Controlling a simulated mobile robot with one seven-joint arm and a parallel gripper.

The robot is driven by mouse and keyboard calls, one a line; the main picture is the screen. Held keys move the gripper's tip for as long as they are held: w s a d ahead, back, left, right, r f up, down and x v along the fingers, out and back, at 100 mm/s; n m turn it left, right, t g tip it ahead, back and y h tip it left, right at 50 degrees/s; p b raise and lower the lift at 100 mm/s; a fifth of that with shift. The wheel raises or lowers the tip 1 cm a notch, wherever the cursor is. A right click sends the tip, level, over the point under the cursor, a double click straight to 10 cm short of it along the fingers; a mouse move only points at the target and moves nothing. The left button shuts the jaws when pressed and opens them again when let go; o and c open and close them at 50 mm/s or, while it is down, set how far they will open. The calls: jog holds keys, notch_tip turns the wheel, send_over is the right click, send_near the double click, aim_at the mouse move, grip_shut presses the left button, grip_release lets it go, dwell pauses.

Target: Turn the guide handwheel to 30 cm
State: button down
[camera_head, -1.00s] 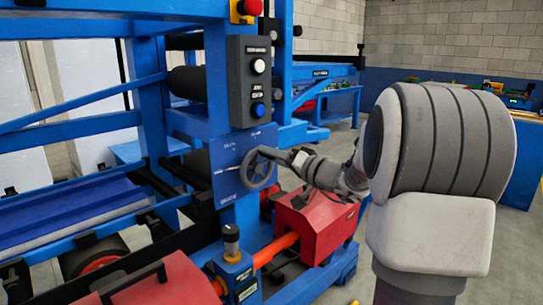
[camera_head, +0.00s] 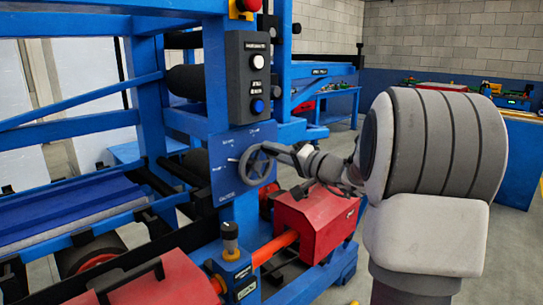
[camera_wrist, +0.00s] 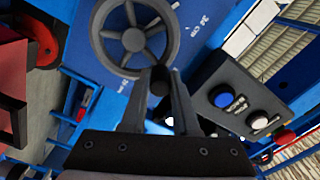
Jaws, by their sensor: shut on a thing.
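The guide handwheel (camera_head: 256,164) is a dark spoked wheel on the blue scale plate (camera_head: 226,172) of the machine frame. It shows large at the top of the wrist view (camera_wrist: 134,39). My gripper (camera_head: 277,150) reaches in from the right at the wheel's upper right rim. In the wrist view my gripper (camera_wrist: 160,85) is shut on the wheel's dark handle knob (camera_wrist: 160,78). The fingers partly hide the lower rim.
Above the plate is a dark control box (camera_head: 250,80) with a white and a blue button. A red emergency button (camera_head: 248,5) sits higher up. A red motor housing (camera_head: 316,222) lies below my arm. A black-topped post (camera_head: 230,236) stands below the wheel.

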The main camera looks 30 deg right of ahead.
jog(key=w+d+f+m+p, duration=0.1)
jog(key=f+m, duration=0.5)
jog(key=m, duration=1.1)
jog(key=shift+d+f+p, duration=0.2)
jog(key=shift+d+p, duration=0.25)
jog(key=shift+d, duration=0.7)
jog(key=c, duration=0.7)
grip_release()
